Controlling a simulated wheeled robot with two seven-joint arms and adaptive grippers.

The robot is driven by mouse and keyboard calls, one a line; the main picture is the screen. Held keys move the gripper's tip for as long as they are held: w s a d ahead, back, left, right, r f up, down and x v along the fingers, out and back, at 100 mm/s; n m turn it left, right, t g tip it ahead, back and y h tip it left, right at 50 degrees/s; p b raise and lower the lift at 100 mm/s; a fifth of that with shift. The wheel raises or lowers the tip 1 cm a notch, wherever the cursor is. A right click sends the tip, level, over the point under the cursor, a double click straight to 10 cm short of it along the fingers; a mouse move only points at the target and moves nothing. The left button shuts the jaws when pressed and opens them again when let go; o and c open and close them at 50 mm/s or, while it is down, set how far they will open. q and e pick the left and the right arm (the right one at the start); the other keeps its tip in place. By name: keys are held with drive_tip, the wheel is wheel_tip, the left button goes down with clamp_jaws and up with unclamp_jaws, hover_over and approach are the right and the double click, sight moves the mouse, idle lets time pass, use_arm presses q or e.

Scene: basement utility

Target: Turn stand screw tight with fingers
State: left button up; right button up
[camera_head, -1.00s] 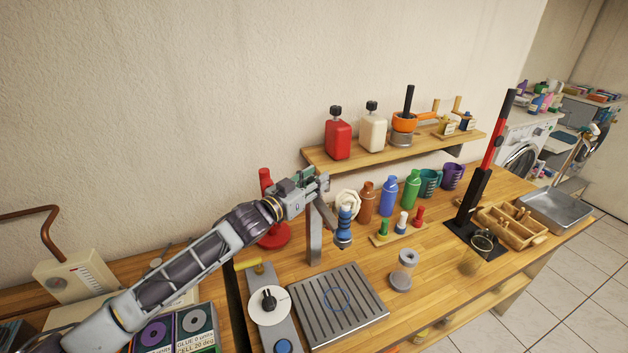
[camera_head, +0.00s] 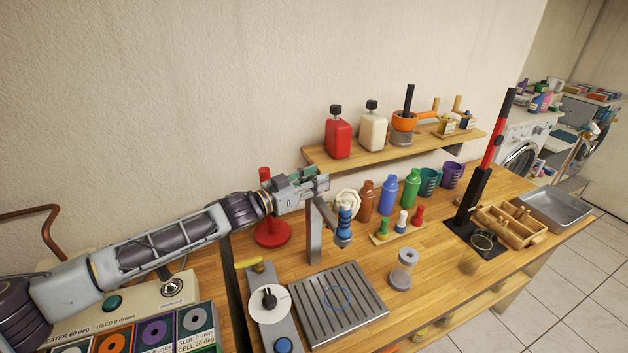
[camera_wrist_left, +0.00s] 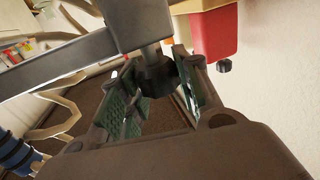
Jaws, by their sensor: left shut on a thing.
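A grey metal stand (camera_head: 315,235) rises from the bench behind the slotted tray, with a blue ribbed piece (camera_head: 344,226) hanging at its front. My left gripper (camera_head: 322,183) is at the top of the stand. In the left wrist view, the black stand screw (camera_wrist_left: 158,80) sits on a grey shaft under the stand's grey bar (camera_wrist_left: 70,63). The green-padded fingers of my left gripper (camera_wrist_left: 158,92) are closed around the screw's knob. In the head view, the gripper hides the screw. My right gripper is not in view.
A slotted metal tray (camera_head: 370,318) lies in front of the grey stand. Bottles (camera_head: 388,192) stand to its right, below a shelf (camera_head: 345,160) with red and cream canisters.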

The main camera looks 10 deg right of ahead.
use_arm(q)
drive_tip(key=shift+w+r+m+g+h, duration=0.1)
drive_tip(key=shift+m+g+h, duration=0.7)
drive_tip(key=shift+m+g, duration=1.4)
drive_tip(key=shift+m+g+b, duration=0.3)
drive_tip(key=shift+g+b, duration=0.15)
drive_tip(key=shift+g, duration=1.05)
drive_tip(key=shift+m+g+b, duration=0.45)
drive_tip(key=shift+m+g, duration=0.05)
drive_tip(key=shift+g, duration=0.3)
drive_tip(key=shift+m+g+b, duration=1.2)
drive_tip(key=shift+g+b, duration=0.55)
drive_tip(key=shift+g, duration=0.15)
drive_tip(key=shift+m+g+y+b, duration=0.8)
drive_tip(key=shift+m+g+b, duration=0.45)
drive_tip(key=shift+b, duration=1.3)
drive_tip(key=shift+g, duration=0.35)
drive_tip(key=shift+g+b, duration=0.3)
drive_tip(key=shift+b, duration=0.4)
drive_tip(key=shift+m+y+b, duration=0.25)
drive_tip(key=shift+y+b, duration=0.15)
drive_tip(key=shift+b, duration=0.25)
drive_tip(key=shift+g, duration=0.4)
